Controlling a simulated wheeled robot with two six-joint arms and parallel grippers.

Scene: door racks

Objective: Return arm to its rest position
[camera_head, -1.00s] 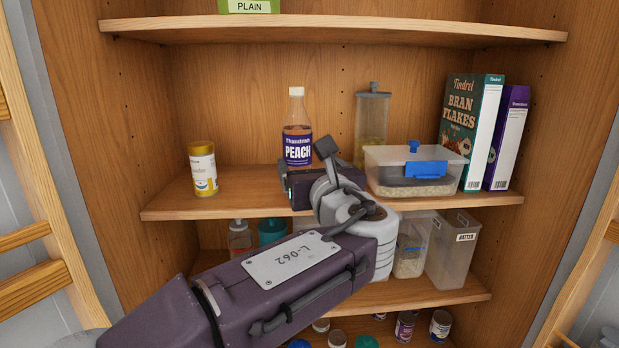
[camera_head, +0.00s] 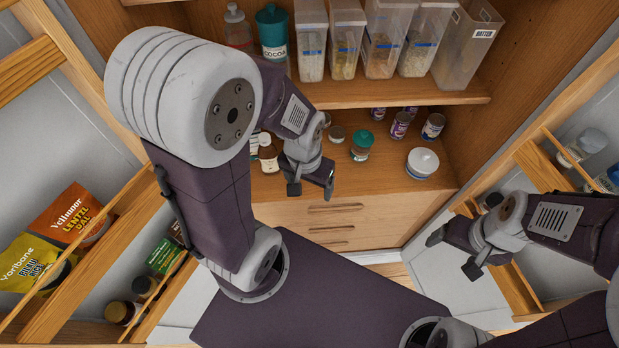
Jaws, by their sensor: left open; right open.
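My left arm rises from my base at the lower left and folds over, and its gripper (camera_head: 311,190) hangs in front of the lowest shelf. The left gripper is open, with nothing seen between its fingers. My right gripper (camera_head: 452,254) is at the right, near the right door rack. It is open and empty, with its fingers pointing left and down. Part of the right arm runs out of view at the right edge. Neither gripper is seen holding anything.
The middle shelf (camera_head: 400,91) holds clear containers and a teal cocoa jar (camera_head: 271,32). Cans, jars and a white lidded pot (camera_head: 422,162) stand on the lowest shelf above drawers (camera_head: 333,226). The left door rack (camera_head: 110,243) holds food packets; the right rack (camera_head: 548,144) holds bottles.

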